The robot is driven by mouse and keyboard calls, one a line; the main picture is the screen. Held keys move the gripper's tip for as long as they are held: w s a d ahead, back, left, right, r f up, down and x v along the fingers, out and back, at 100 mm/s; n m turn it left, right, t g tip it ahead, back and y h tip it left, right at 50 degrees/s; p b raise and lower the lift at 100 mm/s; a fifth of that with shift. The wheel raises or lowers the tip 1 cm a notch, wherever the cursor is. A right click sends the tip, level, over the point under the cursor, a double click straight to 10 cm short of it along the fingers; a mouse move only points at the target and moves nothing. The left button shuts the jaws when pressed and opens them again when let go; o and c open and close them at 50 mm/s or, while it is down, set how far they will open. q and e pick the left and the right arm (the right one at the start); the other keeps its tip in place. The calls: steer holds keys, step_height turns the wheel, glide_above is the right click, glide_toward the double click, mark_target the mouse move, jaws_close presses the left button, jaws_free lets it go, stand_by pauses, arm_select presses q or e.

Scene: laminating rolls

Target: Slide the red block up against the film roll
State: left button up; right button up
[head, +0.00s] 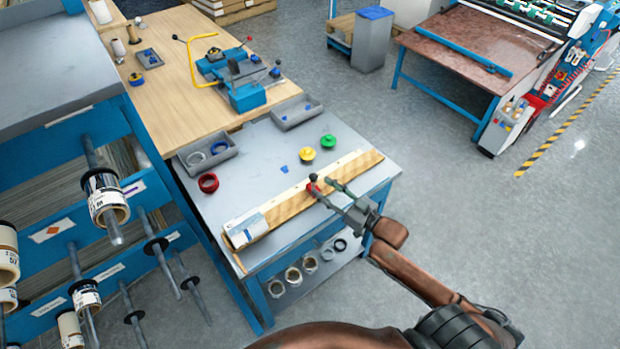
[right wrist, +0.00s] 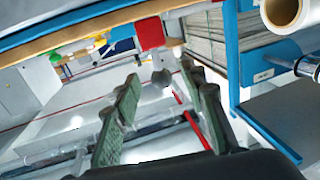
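The red block (head: 311,188) sits on the long wooden board (head: 290,211) on the grey table, with a dark round knob above it. In the right wrist view, the red block (right wrist: 150,33) is beyond the fingertips and the grey knob (right wrist: 162,77) shows between them. What looks like the film roll (head: 245,229), white with a blue mark, lies at the board's left end, well apart from the block. My right gripper (head: 324,188) is open beside the block; its spread fingers (right wrist: 162,80) also show in the wrist view. I cannot tell whether they touch the knob. My left gripper is not in view.
Behind the board are a red ring (head: 208,183), yellow (head: 307,154) and green (head: 328,141) round pieces, and grey trays (head: 207,151). A rack with labelled rolls (head: 104,196) stands at the left. The board between block and roll looks clear.

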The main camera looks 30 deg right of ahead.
mark_target(313, 180)
steer(key=x, duration=0.4)
steer(key=shift+w+d+f, duration=0.1)
steer(key=shift+w+b, duration=0.3)
steer(key=shift+w, duration=0.2)
steer(key=shift+w+a, duration=0.1)
steer(key=shift+a, duration=0.15)
steer(key=shift+c, duration=0.4)
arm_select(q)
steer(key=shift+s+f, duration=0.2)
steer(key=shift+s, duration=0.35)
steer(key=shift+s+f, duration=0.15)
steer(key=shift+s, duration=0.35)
arm_select(e)
jaws_close()
